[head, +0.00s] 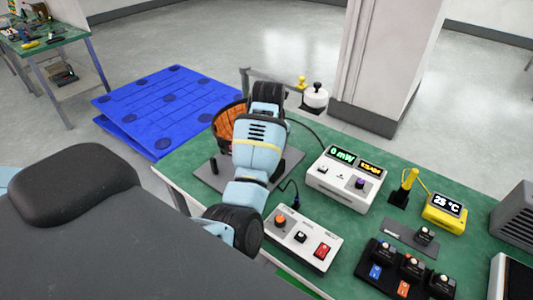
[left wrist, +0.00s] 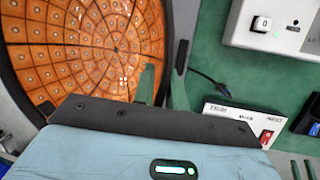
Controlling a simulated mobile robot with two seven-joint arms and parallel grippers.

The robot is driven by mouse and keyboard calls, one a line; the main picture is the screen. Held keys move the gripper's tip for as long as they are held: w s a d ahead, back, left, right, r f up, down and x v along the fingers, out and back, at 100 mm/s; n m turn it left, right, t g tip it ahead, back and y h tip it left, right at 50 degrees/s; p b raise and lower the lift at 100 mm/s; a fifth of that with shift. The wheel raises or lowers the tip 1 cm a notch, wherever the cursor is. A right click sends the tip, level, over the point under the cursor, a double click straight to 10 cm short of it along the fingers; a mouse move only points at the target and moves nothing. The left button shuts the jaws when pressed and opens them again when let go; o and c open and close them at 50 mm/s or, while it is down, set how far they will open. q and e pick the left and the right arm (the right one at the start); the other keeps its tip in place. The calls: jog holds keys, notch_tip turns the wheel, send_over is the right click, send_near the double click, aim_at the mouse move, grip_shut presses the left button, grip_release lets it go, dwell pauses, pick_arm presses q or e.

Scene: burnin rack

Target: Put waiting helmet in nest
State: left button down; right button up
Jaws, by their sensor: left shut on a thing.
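The helmet (head: 224,122) shows as a dark-rimmed bowl with an orange, dotted, segmented inside. In the head view it is partly hidden behind my left arm. In the left wrist view its orange inside (left wrist: 85,45) fills the upper left. My left gripper (left wrist: 163,85) is shut on the helmet's rim, one finger inside and one outside. A grey plate (head: 205,179) lies on the green bench under my arm, mostly covered; it may be the nest. I cannot tell whether the helmet touches it.
The green bench (head: 190,150) holds a meter box with a lit display (head: 340,182), a control box with a red switch (head: 302,238), a yellow temperature reader (head: 444,212) and black switch blocks (head: 405,270). A white cylinder (head: 315,97) stands behind. A blue pallet (head: 165,105) is on the floor.

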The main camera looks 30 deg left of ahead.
pick_arm(q)
jog(key=shift+f, duration=2.55)
jog(key=shift+f, duration=0.65)
jog(key=c, duration=1.4)
grip_release()
jog(key=shift+c, duration=0.2)
jog(key=v, duration=1.3)
jog(key=shift+w+a+r, duration=0.1)
jog(key=shift+a, duration=0.05)
